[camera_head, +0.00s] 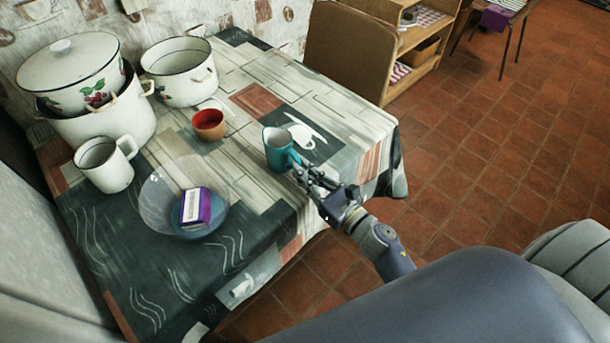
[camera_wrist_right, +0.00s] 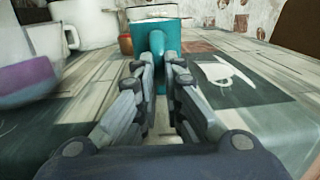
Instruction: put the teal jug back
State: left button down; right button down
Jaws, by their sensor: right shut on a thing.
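The teal jug (camera_head: 278,149) is upright at the right part of the table, on or just above the patterned cloth; I cannot tell which. My right gripper (camera_head: 300,166) reaches it from the lower right and is shut on its handle side. In the right wrist view the jug (camera_wrist_right: 180,62) is straight ahead, its handle between the fingers of the right gripper (camera_wrist_right: 166,68). The fingers hide part of the handle. My left gripper is not in view.
On the table (camera_head: 250,185) stand an orange cup (camera_head: 208,124), a white mug (camera_head: 106,164), large enamel pots (camera_head: 185,84) and a glass bowl (camera_head: 155,210) holding a purple-and-white box (camera_head: 195,209). A chair back (camera_head: 350,50) stands behind the table. Clear cloth lies around the jug.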

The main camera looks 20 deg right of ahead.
jog(key=shift+r, duration=0.15)
jog(key=shift+f, duration=0.25)
jog(key=c, duration=1.7)
grip_release()
jog(key=shift+r, duration=0.2)
jog(key=shift+s, duration=0.15)
jog(key=b+v, duration=0.2)
jog(key=v, duration=0.9)
jog(key=shift+s+d+b, duration=0.2)
jog(key=shift+s+b, duration=0.1)
jog(key=shift+s, duration=0.05)
